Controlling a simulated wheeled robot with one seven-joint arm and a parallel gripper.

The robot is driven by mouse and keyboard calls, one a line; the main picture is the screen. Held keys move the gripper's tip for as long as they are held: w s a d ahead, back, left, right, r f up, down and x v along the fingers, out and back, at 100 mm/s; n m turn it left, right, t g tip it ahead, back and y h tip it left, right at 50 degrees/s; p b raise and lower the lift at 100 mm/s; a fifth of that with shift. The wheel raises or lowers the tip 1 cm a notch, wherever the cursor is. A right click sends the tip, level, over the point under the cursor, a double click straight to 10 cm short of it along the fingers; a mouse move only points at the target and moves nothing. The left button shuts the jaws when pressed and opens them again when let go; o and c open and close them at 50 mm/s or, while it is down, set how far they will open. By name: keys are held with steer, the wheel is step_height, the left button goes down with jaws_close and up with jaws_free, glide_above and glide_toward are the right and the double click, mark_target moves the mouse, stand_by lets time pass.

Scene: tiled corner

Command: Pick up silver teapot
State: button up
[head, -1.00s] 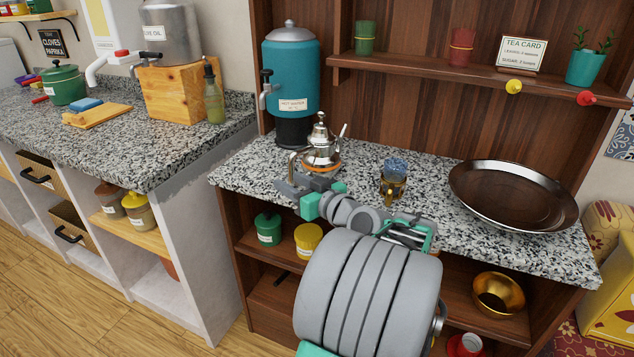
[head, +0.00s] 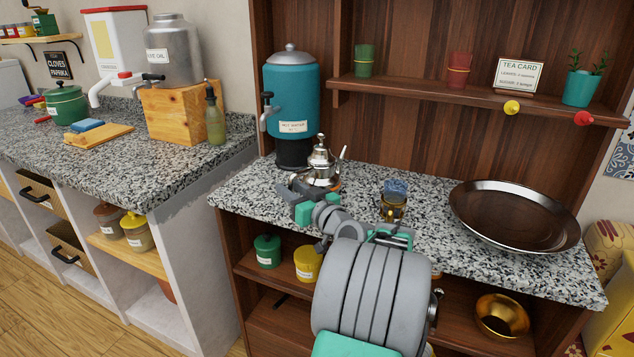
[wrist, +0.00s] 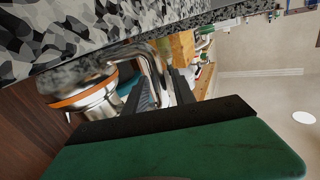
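The silver teapot (head: 321,168) stands upright on the speckled counter in front of the teal dispenser. It has a domed lid, and its spout points right. An orange band circles its lower body in the wrist view (wrist: 92,101). My gripper (head: 297,185) is at the teapot's left front side and hides its handle in the head view. In the wrist view the curved silver handle (wrist: 154,62) lies between the two dark fingers of my gripper (wrist: 160,88). The fingers look apart, one on each side of the handle. I cannot see clear contact.
A teal water dispenser (head: 292,95) stands close behind the teapot. A shelf (head: 430,92) runs above. Bare counter (head: 435,180) lies between cup and bowl.

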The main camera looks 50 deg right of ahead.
jaws_close()
stand_by(1.0)
steer(key=shift+r, duration=0.15)
